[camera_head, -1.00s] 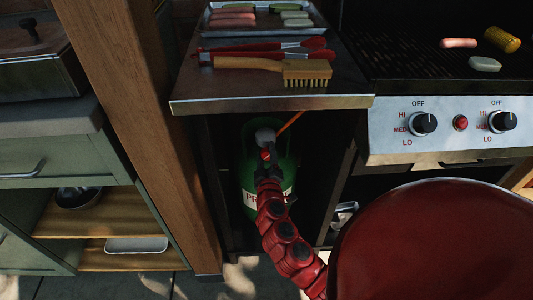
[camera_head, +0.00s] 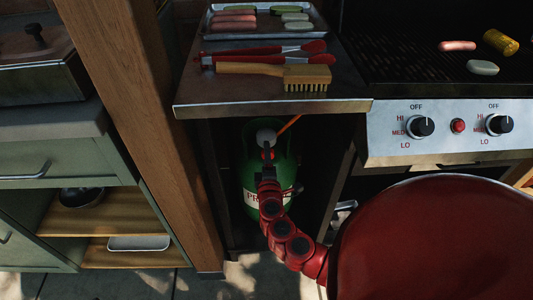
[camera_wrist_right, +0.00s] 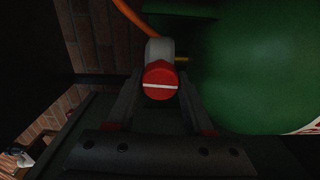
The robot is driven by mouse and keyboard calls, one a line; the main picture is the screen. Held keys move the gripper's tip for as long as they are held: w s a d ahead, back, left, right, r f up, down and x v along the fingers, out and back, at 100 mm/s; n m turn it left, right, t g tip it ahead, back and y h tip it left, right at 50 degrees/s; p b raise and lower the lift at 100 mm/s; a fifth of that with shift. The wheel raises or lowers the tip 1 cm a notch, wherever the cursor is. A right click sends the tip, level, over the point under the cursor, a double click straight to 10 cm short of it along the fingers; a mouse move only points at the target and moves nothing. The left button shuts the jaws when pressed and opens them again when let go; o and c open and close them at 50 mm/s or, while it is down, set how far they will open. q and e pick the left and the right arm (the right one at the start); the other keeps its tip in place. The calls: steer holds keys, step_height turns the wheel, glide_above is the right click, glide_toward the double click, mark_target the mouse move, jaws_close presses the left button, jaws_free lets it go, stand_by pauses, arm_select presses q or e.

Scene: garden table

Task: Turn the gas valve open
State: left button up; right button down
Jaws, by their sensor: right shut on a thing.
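The green gas tank (camera_head: 250,178) stands upright in the open cabinet under the side shelf. Its grey valve fitting (camera_head: 266,135) is on top, with an orange hose (camera_head: 290,122) running up to the right. In the right wrist view, the red valve knob (camera_wrist_right: 160,82) shows a white line that lies nearly level in the picture. My right gripper (camera_head: 268,157) reaches into the cabinet at the valve. In the wrist view its fingers (camera_wrist_right: 158,92) are on both sides of the knob, shut on it. My left gripper is not in view.
Cabinet walls and a wooden post (camera_head: 140,120) hem in the tank. The side shelf (camera_head: 200,92) above holds a brush (camera_head: 306,76), red tongs (camera_head: 300,48) and a food tray (camera_head: 215,12). The grill panel (camera_head: 440,148) with two knobs is at the right.

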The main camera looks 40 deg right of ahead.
steer(key=shift+f, duration=0.1)
stand_by(0.4)
steer(key=shift+c, duration=1.7)
jaws_free()
steer(key=shift+s, duration=0.1)
steer(key=v, duration=1.7)
steer(key=shift+s, duration=0.2)
